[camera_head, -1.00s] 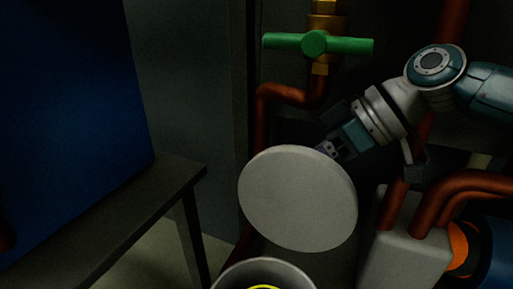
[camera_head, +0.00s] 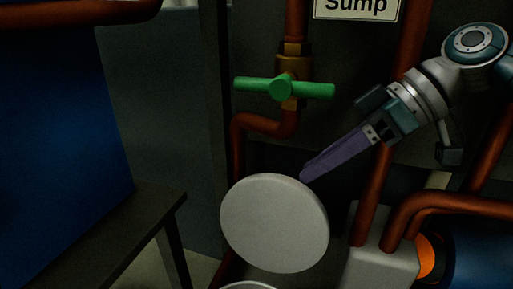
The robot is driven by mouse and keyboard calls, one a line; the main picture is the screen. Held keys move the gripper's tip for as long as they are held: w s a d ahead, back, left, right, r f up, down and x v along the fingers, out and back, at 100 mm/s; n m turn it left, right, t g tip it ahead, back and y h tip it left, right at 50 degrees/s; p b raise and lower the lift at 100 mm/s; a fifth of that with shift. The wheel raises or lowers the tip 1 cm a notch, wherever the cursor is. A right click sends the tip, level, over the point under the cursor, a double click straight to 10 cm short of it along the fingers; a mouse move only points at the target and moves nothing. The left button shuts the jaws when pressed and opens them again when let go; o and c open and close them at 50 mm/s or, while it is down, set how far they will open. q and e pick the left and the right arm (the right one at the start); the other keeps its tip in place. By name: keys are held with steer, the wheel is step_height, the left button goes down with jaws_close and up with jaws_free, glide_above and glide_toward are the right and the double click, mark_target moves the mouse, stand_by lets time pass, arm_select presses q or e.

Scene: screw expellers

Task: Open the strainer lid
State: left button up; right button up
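The strainer lid (camera_head: 275,223) is a round pale grey disc, standing tilted up at the lower middle of the head view. The strainer's round rim (camera_head: 248,285) just shows below it at the bottom edge; its inside is out of view. My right gripper (camera_head: 306,176) comes in from the upper right, with long purple fingers pointing down-left. Its tips are close to the lid's upper right edge; I cannot tell whether they touch it. The fingers look close together, with nothing seen between them. My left gripper is not in view.
A green valve handle (camera_head: 282,88) sits on a brass fitting above the lid. Copper-red pipes (camera_head: 379,190) run at the right and behind. A dark table (camera_head: 120,235) stands at the left. A pale box (camera_head: 378,255) is right of the lid. A "Sump" sign (camera_head: 357,8) is at the top.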

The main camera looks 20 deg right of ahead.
steer(key=p+v, duration=0.5)
steer(key=v, duration=0.6)
steer(key=shift+w+d, duration=0.3)
steer(key=shift+d, duration=0.1)
stand_by(0.3)
